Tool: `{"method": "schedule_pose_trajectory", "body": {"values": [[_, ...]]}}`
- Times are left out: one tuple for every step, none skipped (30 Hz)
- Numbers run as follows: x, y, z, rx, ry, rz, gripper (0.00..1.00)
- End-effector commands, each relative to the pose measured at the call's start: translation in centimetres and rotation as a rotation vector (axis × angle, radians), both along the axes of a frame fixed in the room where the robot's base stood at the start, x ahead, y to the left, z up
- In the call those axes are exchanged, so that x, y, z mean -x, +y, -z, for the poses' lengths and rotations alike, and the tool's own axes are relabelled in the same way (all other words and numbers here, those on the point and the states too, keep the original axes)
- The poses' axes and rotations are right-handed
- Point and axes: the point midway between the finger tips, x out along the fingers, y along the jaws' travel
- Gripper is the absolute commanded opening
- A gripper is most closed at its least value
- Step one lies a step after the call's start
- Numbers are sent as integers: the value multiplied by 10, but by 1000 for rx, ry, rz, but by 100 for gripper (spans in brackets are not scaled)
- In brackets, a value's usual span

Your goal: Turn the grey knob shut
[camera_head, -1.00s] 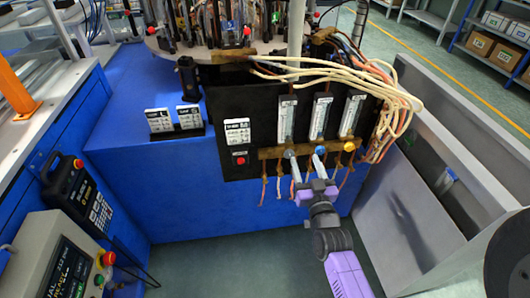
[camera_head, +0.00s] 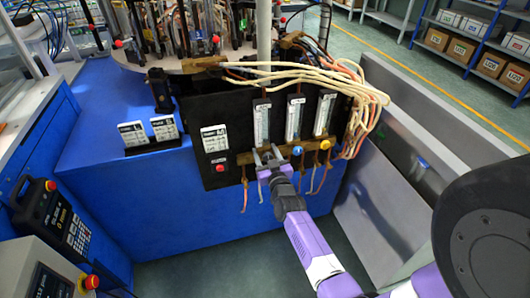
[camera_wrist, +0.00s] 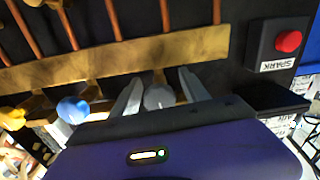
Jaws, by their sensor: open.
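The grey knob (camera_wrist: 158,97) shows in the wrist view, below the brass bar, between the two fingers of my gripper (camera_wrist: 160,93). The fingers are open, one on each side of the knob. I cannot tell whether either touches it. In the head view my gripper (camera_head: 268,156) is at the left end of the row of knobs, under the left flowmeter tube (camera_head: 262,122), and its fingers mostly hide the grey knob. The blue knob (camera_head: 298,151) is just right of my gripper and the yellow knob (camera_head: 325,145) farther right. In the wrist view the blue knob (camera_wrist: 73,110) is left of the fingers.
The brass bar (camera_wrist: 120,57) runs behind the knobs, with thin copper tubes. A red spark button (camera_wrist: 288,41) is to the right in the wrist view. Pale hoses (camera_head: 350,88) hang at the panel's right. Open floor (camera_head: 255,262) lies in front of the blue cabinet.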

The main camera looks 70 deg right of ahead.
Motion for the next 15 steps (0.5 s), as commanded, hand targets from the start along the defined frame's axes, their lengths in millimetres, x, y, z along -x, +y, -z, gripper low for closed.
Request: {"method": "schedule_pose_trajectory", "body": {"values": [[-1,-2,0,0,0,0,53],[-1,-2,0,0,0,0,53],[-2,-2,0,0,0,0,53],[-2,-2,0,0,0,0,53],[-2,-2,0,0,0,0,53],[-2,-2,0,0,0,0,53],[-2,-2,0,0,0,0,53],[-2,-2,0,0,0,0,53],[-2,-2,0,-1,-1,0,53],[-2,-2,0,-1,-1,0,47],[-2,-2,0,-1,-1,0,41],[-1,-2,0,-1,-1,0,33],[-1,-2,0,-1,-1,0,27],[-1,-2,0,-1,-1,0,22],[-2,-2,0,-1,-1,0,14]]}}
